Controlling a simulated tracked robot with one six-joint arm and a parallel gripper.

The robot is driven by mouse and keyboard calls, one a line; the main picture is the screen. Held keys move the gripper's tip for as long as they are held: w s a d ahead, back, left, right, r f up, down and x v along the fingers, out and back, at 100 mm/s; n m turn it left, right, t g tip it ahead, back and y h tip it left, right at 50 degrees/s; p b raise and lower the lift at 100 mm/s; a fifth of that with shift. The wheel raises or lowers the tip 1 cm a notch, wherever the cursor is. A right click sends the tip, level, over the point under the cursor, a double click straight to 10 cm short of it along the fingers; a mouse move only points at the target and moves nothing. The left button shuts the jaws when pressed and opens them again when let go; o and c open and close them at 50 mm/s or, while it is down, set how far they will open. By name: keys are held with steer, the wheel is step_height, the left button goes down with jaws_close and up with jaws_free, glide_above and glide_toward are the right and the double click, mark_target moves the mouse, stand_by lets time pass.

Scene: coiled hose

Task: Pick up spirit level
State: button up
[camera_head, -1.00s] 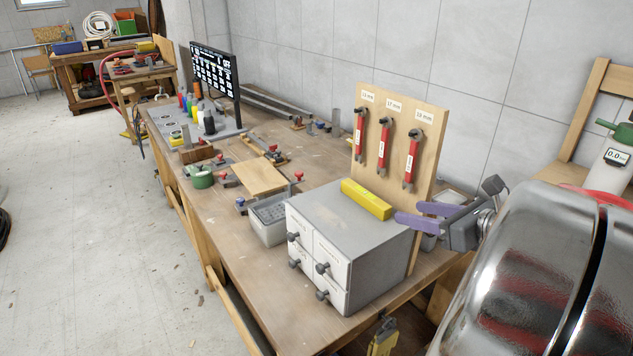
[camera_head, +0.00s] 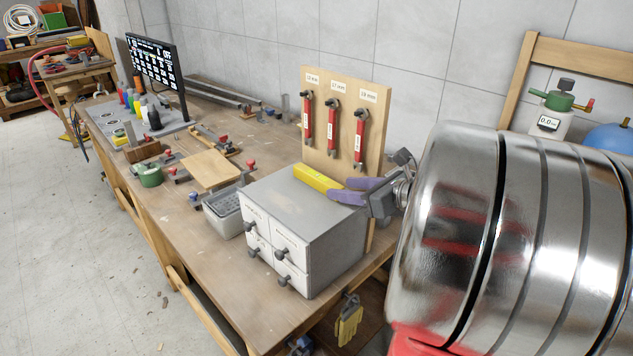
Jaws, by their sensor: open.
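The yellow spirit level (camera_head: 316,178) lies on top of a grey drawer cabinet (camera_head: 300,212), close to the tool board. My gripper (camera_head: 338,191) comes in from the right with its two purple fingers spread apart. The fingertips are at the right end of the level and overlap it in the picture. The near finger hides part of that end. I cannot tell whether the fingers touch the level or straddle it.
A wooden board (camera_head: 375,85) with several red-handled wrenches stands upright behind the level, close to my gripper. A grey bin (camera_head: 222,215) sits left of the cabinet. The workbench (camera_head: 190,230) holds a wooden plate, clamps, bottles and a screen further back.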

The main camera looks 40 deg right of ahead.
mark_target(335, 185)
steer(key=x, duration=0.4)
steer(key=shift+w+f, duration=0.25)
steer(key=shift+w, duration=0.1)
steer(key=shift+c, duration=0.2)
jaws_close()
stand_by(0.4)
